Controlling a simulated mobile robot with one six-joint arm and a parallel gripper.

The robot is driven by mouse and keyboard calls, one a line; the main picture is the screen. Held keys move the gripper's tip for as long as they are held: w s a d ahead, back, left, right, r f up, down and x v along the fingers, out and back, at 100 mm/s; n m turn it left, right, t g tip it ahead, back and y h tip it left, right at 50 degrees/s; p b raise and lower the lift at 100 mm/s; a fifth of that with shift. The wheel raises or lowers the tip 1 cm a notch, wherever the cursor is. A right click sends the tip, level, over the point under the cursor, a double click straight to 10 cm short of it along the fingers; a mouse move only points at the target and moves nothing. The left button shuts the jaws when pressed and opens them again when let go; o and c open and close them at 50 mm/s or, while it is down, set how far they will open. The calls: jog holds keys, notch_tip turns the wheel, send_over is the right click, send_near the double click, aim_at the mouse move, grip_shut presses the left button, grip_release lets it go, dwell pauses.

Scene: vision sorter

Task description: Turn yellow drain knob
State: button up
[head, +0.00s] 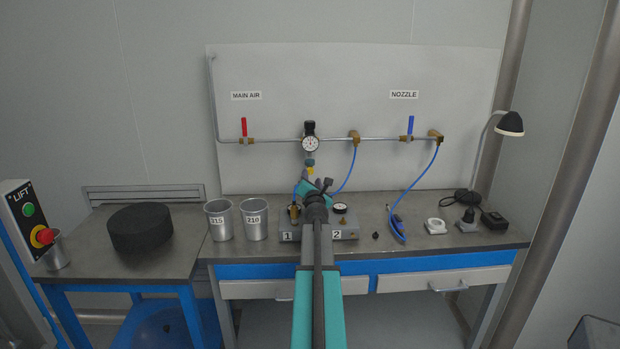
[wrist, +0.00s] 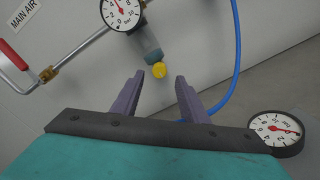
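The yellow drain knob (wrist: 159,70) hangs below a blue-grey bowl under the pressure gauge in the wrist view. It also shows small in the head view (head: 310,171), under the gauge (head: 310,144) on the wall pipe. My gripper (wrist: 159,80) is open and empty in the wrist view. Its two purple fingers point up towards the knob, which appears between and just beyond the fingertips. I see no contact, and the exact distance is hard to tell. In the head view my arm reaches over the bench and hides most of the gripper.
A red main air lever (head: 244,127) and a blue nozzle lever (head: 410,125) are on the pipe. Blue hoses (head: 419,183) hang from it. Two metal cups (head: 219,221) and a gauge block (head: 345,229) stand on the bench. A lamp (head: 509,124) is at right.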

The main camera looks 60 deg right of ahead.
aim_at(311, 172)
jog(key=shift+x, duration=1.75)
